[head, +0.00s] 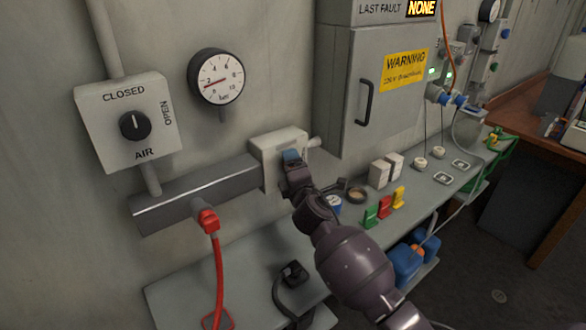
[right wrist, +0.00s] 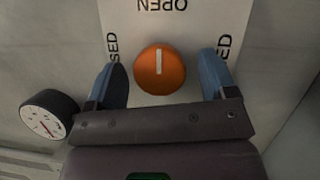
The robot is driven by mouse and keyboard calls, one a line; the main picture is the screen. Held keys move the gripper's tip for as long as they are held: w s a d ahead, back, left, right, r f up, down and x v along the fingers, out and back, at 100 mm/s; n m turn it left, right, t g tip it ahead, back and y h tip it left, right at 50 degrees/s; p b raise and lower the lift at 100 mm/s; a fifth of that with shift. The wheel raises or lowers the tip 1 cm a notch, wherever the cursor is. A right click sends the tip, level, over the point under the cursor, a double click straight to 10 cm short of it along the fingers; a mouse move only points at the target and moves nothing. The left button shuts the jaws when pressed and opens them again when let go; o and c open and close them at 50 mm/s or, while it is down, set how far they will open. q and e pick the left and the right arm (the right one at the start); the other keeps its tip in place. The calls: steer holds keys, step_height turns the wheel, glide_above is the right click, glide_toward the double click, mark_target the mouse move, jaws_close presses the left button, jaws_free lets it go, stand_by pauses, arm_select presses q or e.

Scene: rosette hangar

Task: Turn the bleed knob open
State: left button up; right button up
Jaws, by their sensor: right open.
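The orange bleed knob (right wrist: 160,70) is in the middle of the right wrist view, on a pale plate (right wrist: 120,18). The plate reads OPEN above the knob and partly hidden CLOSED lettering at both sides. The knob's white line runs up and down, in line with OPEN. My right gripper (right wrist: 162,58) is open, with one blue finger on each side of the knob and a gap visible on both sides. In the head view my right gripper (head: 291,157) is in front of a pale wall box (head: 265,144) and hides the knob. My left gripper is not in view.
A CLOSED/OPEN AIR knob box (head: 100,105) and a gauge (head: 216,77) are left on the wall. A grey cabinet (head: 345,85) stands close on the right. A red hose connector (head: 208,220) is below left. A shelf with small parts (head: 440,180) runs right.

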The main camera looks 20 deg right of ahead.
steer(key=s+b, duration=0.1)
steer(key=s, duration=1)
steer(key=shift+a+f, duration=0.2)
steer(key=shift+f, duration=0.15)
steer(key=shift+w, duration=0.1)
steer(key=s+d+f+m+g+b, duration=0.1)
steer(key=s+d+f+m+g, duration=0.2)
steer(key=s+f+m, duration=0.6)
steer(key=s+d+f+m+g+b, duration=0.1)
steer(key=s+d+f+m+g, duration=0.3)
steer(key=s+f+m, duration=0.5)
steer(key=s+d+f, duration=0.1)
steer(key=s+f, duration=0.7)
steer(key=shift+s+d+f, duration=0.2)
steer(key=shift+s+f, duration=0.05)
steer(key=shift+s, duration=0.05)
